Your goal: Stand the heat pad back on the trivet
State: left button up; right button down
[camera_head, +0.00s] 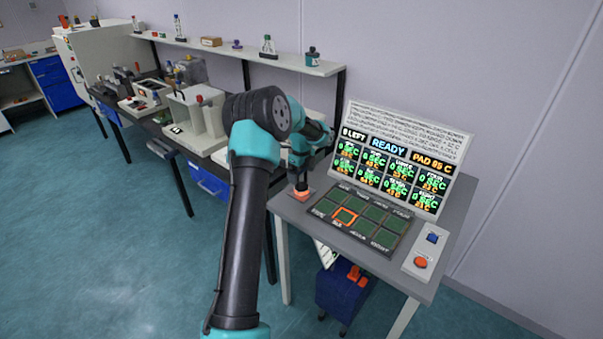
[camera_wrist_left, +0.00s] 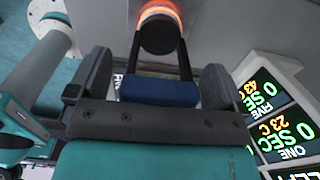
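The heat pad (camera_head: 300,194) glows orange at its lower end, at the left end of the grey bench. In the left wrist view it shows a dark round body, a glowing orange rim and dark struts leading to a blue grip (camera_wrist_left: 158,93). The trivet is mostly hidden beneath the pad; a pinkish plate edge shows there. I cannot tell whether the pad touches it. My right gripper is in neither view.
A panel of dark green cells (camera_head: 362,220), one outlined orange, lies right of the pad. Behind it stands a display board (camera_head: 400,160) reading READY and PAD 85 C. A box with blue and red buttons (camera_head: 425,252) is at the right. Other instruments (camera_head: 190,110) fill the left bench.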

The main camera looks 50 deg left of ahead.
pick_arm(q)
notch_tip(320, 180, up, 18)
jog(key=shift+f, duration=0.25)
dwell(0.6)
dwell(0.7)
